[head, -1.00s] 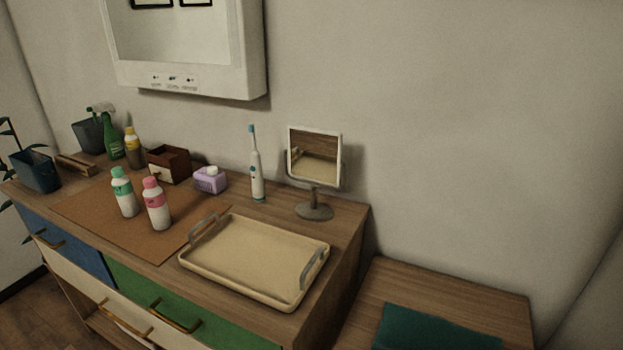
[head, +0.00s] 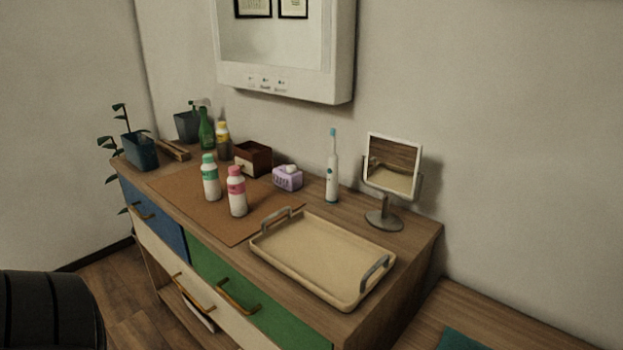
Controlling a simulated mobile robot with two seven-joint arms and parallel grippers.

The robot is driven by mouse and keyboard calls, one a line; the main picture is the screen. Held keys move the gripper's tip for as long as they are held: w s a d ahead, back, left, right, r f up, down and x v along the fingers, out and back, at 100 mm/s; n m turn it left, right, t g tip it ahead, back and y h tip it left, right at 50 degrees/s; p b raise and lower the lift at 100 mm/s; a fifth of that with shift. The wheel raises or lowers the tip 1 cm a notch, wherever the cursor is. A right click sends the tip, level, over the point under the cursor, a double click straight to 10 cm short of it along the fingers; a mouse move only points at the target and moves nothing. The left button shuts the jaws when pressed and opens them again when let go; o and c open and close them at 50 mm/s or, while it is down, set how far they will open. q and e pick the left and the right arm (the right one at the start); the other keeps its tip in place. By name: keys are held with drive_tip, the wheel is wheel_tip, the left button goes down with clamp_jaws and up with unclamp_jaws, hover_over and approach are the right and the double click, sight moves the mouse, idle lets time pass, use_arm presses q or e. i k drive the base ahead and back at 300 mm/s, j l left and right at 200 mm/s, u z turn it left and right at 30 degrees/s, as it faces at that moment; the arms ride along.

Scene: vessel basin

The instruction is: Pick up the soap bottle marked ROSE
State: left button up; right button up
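Two white bottles stand upright on a brown mat (head: 175,187) on the dresser top. One bottle has a pink cap and pink band (head: 237,192). The other bottle has a green cap and green band (head: 211,178), to the left of the pink one and a little behind it. Their lettering is too small to read, so I cannot tell which is marked ROSE. Neither of my grippers is in view.
A beige tray (head: 322,258) with grey handles lies right of the mat. Behind stand a brown box (head: 253,158), a purple tissue box (head: 288,178), an electric toothbrush (head: 332,172), a small mirror (head: 393,170), a green spray bottle (head: 206,130) and a yellow-capped bottle (head: 223,141).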

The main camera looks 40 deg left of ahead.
sight(236, 186)
drive_tip(key=u, duration=1.8)
drive_tip(key=i+j+z, duration=0.1)
drive_tip(key=j, duration=0.25)
drive_tip(key=i+j+z, duration=0.1)
drive_tip(key=i+j, duration=0.15)
drive_tip(key=i+j+z, duration=0.1)
drive_tip(key=j, duration=0.35)
drive_tip(key=i+j+z, duration=0.1)
drive_tip(key=j, duration=0.3)
drive_tip(key=i+j+z, duration=0.1)
drive_tip(key=i+j, duration=0.15)
drive_tip(key=j, duration=0.15)
